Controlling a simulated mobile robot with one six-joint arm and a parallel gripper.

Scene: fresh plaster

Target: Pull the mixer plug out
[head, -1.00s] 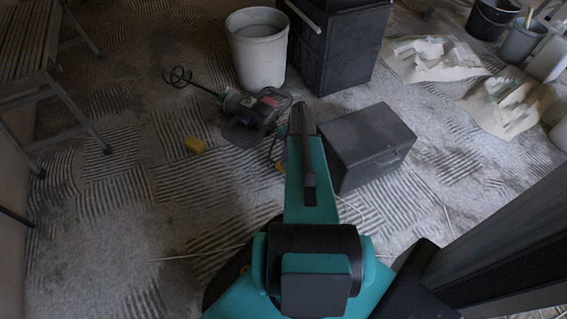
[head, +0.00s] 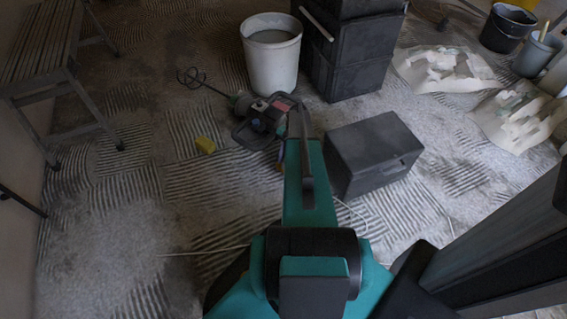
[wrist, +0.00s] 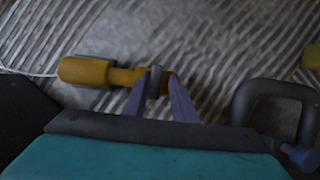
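The mixer (head: 262,122), dark with a red patch and a wire whisk, lies on the floor just beyond my arm in the head view. In the wrist view a yellow connector (wrist: 85,71) lies on the floor, with a pale cord running off to the left. Its narrower right part carries a grey upright piece (wrist: 155,82). My gripper (wrist: 159,76) has its two fingers apart, one on each side of the grey piece. A gap shows by the right finger; contact on the left cannot be told. In the head view my arm mostly hides this spot.
A dark box (head: 372,160) stands close to the right of my arm. A bucket (head: 271,70) and stacked black crates (head: 350,60) stand behind the mixer. A bench (head: 45,100) stands far left. A dark loop handle (wrist: 270,85) is right of my gripper.

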